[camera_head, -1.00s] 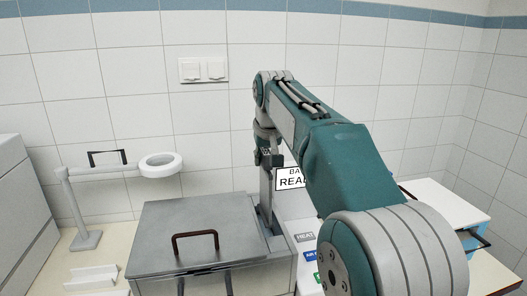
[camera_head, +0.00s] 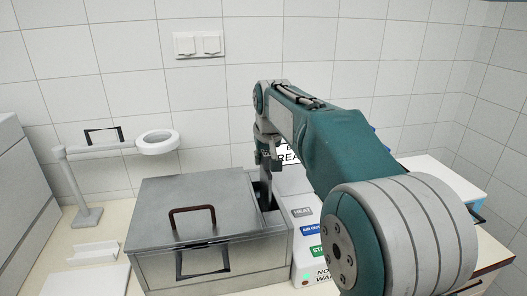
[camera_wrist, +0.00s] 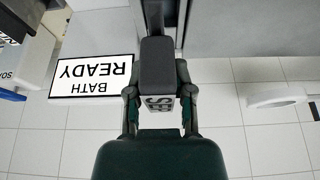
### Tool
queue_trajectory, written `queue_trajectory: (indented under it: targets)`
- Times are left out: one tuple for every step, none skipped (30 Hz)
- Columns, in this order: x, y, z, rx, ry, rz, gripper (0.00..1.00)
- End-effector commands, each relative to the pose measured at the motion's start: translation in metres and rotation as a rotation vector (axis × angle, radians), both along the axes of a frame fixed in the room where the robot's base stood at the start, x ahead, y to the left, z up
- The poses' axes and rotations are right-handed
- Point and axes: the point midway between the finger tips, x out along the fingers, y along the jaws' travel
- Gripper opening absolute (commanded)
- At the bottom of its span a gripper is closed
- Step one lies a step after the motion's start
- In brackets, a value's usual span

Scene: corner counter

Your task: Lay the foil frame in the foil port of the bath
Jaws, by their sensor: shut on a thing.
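The bath (camera_head: 190,208) is a grey metal box with a brown handle on its lid and a dark frame-shaped handle on its front. My gripper (camera_head: 265,155) is above its back right part, pointing down. In the wrist view my gripper (camera_wrist: 159,92) is shut on a dark grey block with a partly hidden label, which I take for the top of the foil frame (camera_wrist: 157,62). A narrow upright strip runs down from the gripper to a dark slot, seemingly the foil port (camera_head: 270,217), at the bath's right. Whether its lower end is inside is unclear.
A panel with HEAT, AIR OUT and START labels (camera_head: 308,229) stands right of the bath. A BATH READY sign (camera_wrist: 92,78) is close to my gripper. A stand with a white ring (camera_head: 157,142) and a white holder (camera_head: 95,249) are at left.

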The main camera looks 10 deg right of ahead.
Motion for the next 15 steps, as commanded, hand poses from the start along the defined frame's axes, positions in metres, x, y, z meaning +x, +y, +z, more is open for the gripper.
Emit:
queue_trajectory:
  targets:
    - [0.0, 0.001, -0.004, 0.0, 0.001, 0.001, 0.0]
    - [0.0, 0.001, -0.006, 0.0, 0.002, 0.001, 0.0]
    - [0.0, 0.001, -0.009, 0.0, 0.002, 0.001, 0.0]
    - [0.0, 0.001, -0.011, 0.0, 0.001, 0.001, 0.0]
    - [0.0, 0.001, -0.013, 0.0, 0.001, 0.001, 0.0]
    - [0.0, 0.001, -0.015, 0.0, 0.002, 0.001, 0.0]
    - [-0.001, 0.001, -0.017, 0.0, 0.002, 0.001, 0.0]
    - [-0.001, 0.001, -0.02, 0.0, 0.002, 0.001, 0.0]
    - [0.0, 0.001, -0.022, 0.0, 0.001, 0.001, 0.0]
    - [0.0, 0.001, -0.024, 0.0, 0.001, 0.001, 0.0]
    - [0.0, 0.001, -0.026, 0.0, 0.002, 0.001, 0.0]
    - [0.0, 0.001, -0.029, 0.0, 0.002, 0.001, 0.0]
    - [0.0, 0.001, -0.031, 0.0, 0.002, 0.001, 0.0]
    - [0.0, 0.001, -0.033, 0.0, 0.002, 0.001, 0.0]
    - [0.0, 0.001, -0.036, 0.0, 0.002, 0.001, 0.0]
